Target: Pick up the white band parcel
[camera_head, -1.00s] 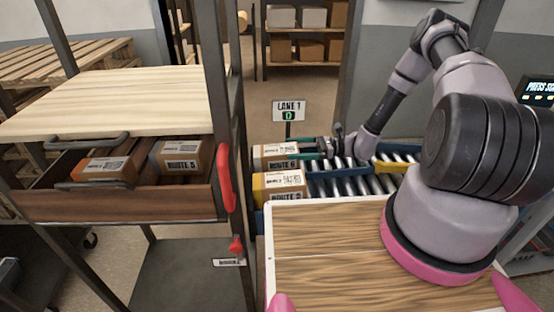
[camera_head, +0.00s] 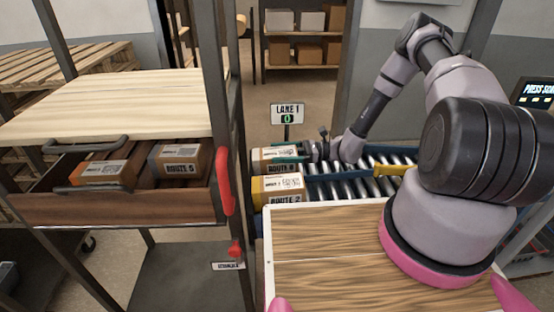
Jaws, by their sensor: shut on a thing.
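The white band parcel (camera_head: 268,155) is a brown box with a pale band and a label on top. It lies at the left end of the roller lane, behind a yellow band parcel (camera_head: 270,184) marked Route 2. My gripper (camera_head: 303,151) is at its right end, shut on it. The fingertips are small and partly hidden, so the exact contact is hard to see. The parcel appears still down on the lane.
A blue rail (camera_head: 335,176) runs between the two parcels' lanes. A Lane 1 sign (camera_head: 287,112) stands just behind. At left, a rack post and an open drawer (camera_head: 130,209) with two parcels stand close. A wooden worktop (camera_head: 330,245) is in front.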

